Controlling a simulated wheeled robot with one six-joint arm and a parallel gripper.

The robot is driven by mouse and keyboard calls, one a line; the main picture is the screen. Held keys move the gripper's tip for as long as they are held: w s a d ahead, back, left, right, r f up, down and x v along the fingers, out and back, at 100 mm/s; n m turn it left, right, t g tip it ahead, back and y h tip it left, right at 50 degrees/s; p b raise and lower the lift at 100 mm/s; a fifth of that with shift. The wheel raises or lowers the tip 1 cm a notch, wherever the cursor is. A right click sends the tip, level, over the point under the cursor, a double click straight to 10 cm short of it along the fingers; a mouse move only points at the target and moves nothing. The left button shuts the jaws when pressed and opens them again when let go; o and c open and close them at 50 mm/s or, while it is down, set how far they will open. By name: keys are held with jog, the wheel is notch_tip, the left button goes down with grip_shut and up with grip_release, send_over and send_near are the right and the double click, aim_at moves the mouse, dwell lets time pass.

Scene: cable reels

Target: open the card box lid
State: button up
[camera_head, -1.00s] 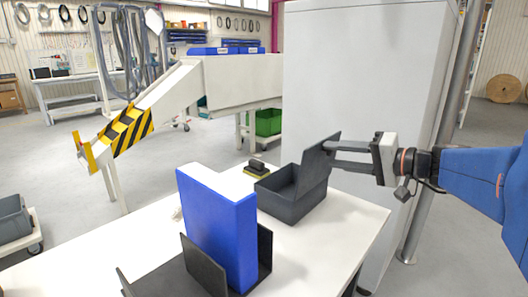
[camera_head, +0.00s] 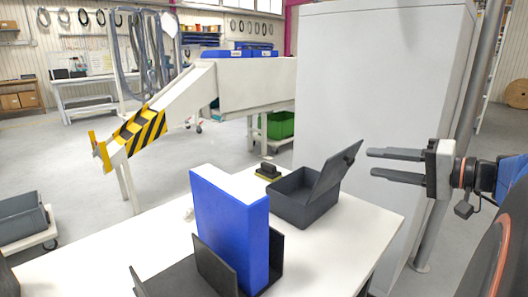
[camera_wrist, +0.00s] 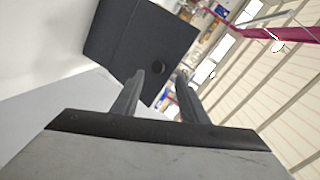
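The dark grey card box (camera_head: 290,207) stands on the white table, toward its back right. Its lid (camera_head: 336,170) is raised and tilts up and to the right, leaving the top of the box open. In the wrist view the lid (camera_wrist: 172,35) is a dark panel with a round dark spot. My gripper (camera_head: 370,163) is to the right of the lid, with a gap between them. Its two fingers are apart with nothing between them; the wrist view also shows the spread fingers (camera_wrist: 160,78).
A blue binder-like block (camera_head: 232,225) stands in a dark holder on the white table (camera_head: 345,235). A small black and yellow item (camera_head: 268,172) lies behind the box. A tall pale cabinet (camera_head: 385,90) stands close behind. A barrier arm with striped band (camera_head: 140,130) is at the left.

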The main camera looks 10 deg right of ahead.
jog(key=v, duration=0.9)
jog(key=shift+s+d, duration=0.15)
jog(key=shift+s, duration=0.05)
dwell(0.3)
